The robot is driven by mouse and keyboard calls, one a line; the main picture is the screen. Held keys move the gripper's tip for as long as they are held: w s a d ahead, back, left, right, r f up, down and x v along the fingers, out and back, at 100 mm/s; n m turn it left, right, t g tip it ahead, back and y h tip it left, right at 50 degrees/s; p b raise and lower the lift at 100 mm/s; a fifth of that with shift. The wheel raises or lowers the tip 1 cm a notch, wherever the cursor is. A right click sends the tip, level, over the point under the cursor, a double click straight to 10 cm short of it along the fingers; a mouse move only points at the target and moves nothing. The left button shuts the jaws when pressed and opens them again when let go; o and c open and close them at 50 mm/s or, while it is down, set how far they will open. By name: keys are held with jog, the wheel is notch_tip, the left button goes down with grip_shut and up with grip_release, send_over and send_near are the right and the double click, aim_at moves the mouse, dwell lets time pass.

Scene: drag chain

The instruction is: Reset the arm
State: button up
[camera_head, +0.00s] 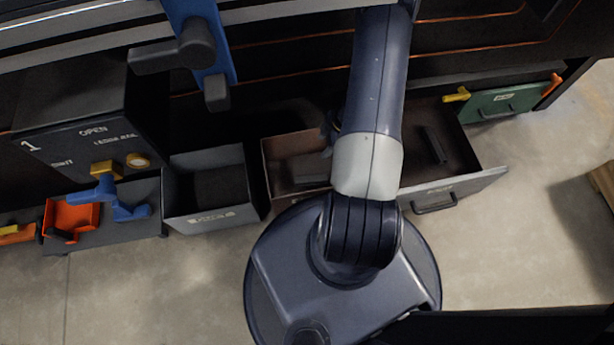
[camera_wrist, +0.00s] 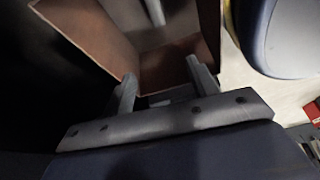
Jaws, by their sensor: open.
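My arm (camera_head: 377,90) reaches down the middle of the head view, in front of the open drawer. My gripper (camera_wrist: 162,80) shows in the wrist view with its two grey fingers apart and nothing clearly held between them. The fingers point toward the brown inside of the drawer (camera_wrist: 92,35). In the head view the gripper is mostly hidden behind my arm. The wide drawer (camera_head: 470,187) is pulled out, with a handle on its front. A dark block (camera_head: 433,145) lies in its right part and a dark flat piece (camera_head: 300,170) in its left part.
A grey open bin (camera_head: 212,215) stands left of the drawer. Further left are a black box (camera_head: 75,140) marked "1" and "OPEN", an orange tray (camera_head: 72,216) and blue handles (camera_head: 105,192). A green panel (camera_head: 505,100) is at right. Bare concrete floor shows at lower left and right.

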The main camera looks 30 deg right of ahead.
jog(key=shift+v, duration=1.1)
jog(key=shift+f, duration=0.1)
jog(key=b+x, duration=0.6)
jog(key=x, duration=0.6)
jog(key=shift+d+r+p, duration=0.1)
jog(key=shift+r+p, duration=2.4)
jog(key=shift+p, duration=0.2)
jog(key=shift+f, duration=0.1)
